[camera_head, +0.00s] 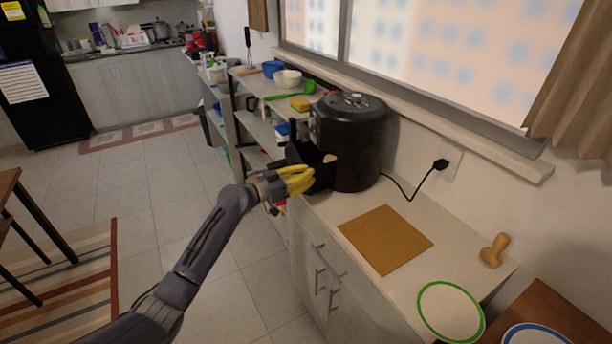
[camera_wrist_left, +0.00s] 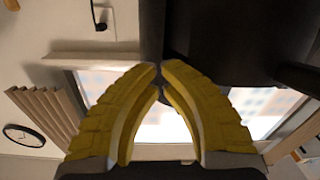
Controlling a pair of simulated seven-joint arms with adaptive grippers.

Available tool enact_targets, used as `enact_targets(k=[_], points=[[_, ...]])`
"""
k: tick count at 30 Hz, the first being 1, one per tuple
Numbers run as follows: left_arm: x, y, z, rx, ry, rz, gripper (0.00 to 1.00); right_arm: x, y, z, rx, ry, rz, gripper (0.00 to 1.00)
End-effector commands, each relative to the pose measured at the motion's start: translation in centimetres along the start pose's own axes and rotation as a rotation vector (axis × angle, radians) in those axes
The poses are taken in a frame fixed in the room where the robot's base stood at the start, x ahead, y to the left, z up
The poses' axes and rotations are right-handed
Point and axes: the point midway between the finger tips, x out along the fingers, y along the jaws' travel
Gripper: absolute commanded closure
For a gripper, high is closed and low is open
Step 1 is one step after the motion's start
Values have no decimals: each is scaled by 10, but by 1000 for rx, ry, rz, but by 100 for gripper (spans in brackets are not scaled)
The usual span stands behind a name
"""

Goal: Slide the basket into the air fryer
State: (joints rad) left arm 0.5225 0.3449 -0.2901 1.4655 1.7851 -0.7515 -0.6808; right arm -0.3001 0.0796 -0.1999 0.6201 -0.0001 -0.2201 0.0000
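The black air fryer (camera_head: 350,140) stands on the white counter against the wall. Its dark basket (camera_head: 308,168) shows at the fryer's left front side and appears to stick out from the body. My left gripper (camera_head: 312,178), with yellow fingers, is right beside the basket, its tips close to or touching it. In the left wrist view my fingertips (camera_wrist_left: 160,78) come together, with no clear object between them. A large black body (camera_wrist_left: 240,40), seemingly the fryer or basket, fills the upper right there. Whether the tips touch it is unclear. My right gripper is not in view.
A brown square mat (camera_head: 386,239) lies on the counter, with a green-rimmed plate (camera_head: 450,312) and a wooden tool (camera_head: 494,250) further right. A black cord runs from the fryer to a wall socket (camera_head: 445,164). Shelves (camera_head: 262,135) with kitchenware stand behind.

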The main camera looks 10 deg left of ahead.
Motion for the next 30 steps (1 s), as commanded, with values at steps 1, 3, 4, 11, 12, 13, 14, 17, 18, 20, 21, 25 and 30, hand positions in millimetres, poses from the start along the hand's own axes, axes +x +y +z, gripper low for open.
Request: enact_targets(k=[1, 3, 4, 11, 12, 13, 14, 17, 18, 20, 21, 25, 30], points=[[1, 0, 0, 0, 0, 0, 100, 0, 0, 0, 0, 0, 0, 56], [2, 0, 0, 0, 0, 0, 100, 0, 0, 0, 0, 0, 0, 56], [3, 0, 0, 0, 0, 0, 100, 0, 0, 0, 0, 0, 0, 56], [7, 0, 0, 0, 0, 0, 100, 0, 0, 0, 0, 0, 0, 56], [8, 0, 0, 0, 1, 0, 100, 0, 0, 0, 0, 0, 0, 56], [8, 0, 0, 0, 1, 0, 100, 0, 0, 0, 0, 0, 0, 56], [8, 0, 0, 0, 1, 0, 100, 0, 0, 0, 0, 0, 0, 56], [10, 0, 0, 1, 1, 0, 100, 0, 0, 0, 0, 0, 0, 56], [11, 0, 0, 1, 1, 0, 100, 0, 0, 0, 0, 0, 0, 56], [12, 0, 0, 1, 1, 0, 100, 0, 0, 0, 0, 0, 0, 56], [12, 0, 0, 1, 1, 0, 100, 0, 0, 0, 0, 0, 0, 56], [14, 0, 0, 1, 0, 0, 100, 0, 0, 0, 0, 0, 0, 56], [17, 0, 0, 0, 0, 0, 100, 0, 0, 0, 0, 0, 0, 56]])
